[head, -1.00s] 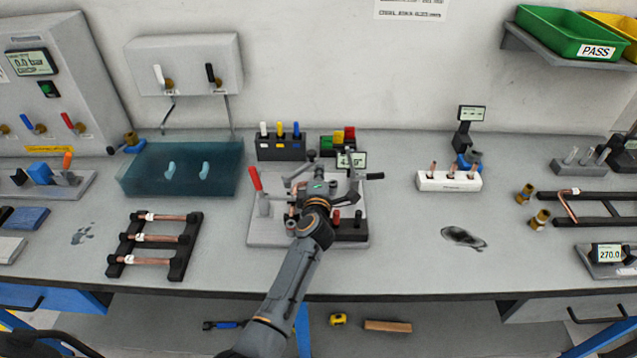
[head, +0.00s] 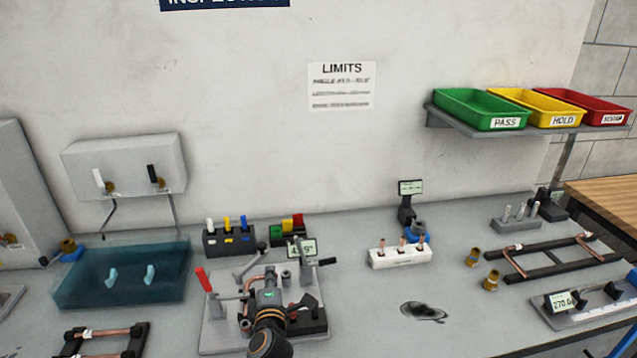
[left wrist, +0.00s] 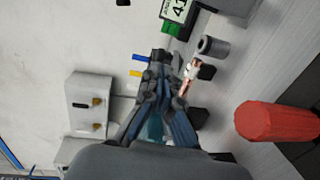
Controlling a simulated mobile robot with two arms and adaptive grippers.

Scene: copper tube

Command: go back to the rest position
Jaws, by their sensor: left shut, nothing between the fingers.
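My left gripper (head: 268,290) is over the grey bending fixture (head: 215,335) at the lower middle of the head view. Its closed fingers (left wrist: 158,62) also show in the left wrist view, with nothing between them. A short piece of copper tube (left wrist: 190,72) with a pale band is beside the fingers there, apart from them as far as I can tell. In the head view, a bit of copper (head: 246,315) shows on the fixture left of my gripper. My wrist hides part of the fixture. My right gripper is not in view.
A red-handled lever (head: 202,280) stands at the fixture's left. A teal tank (head: 120,275) is further left. A white block with copper pieces (head: 400,257) and a black rack (head: 560,258) are to the right. The bench between fixture and white block is mostly clear.

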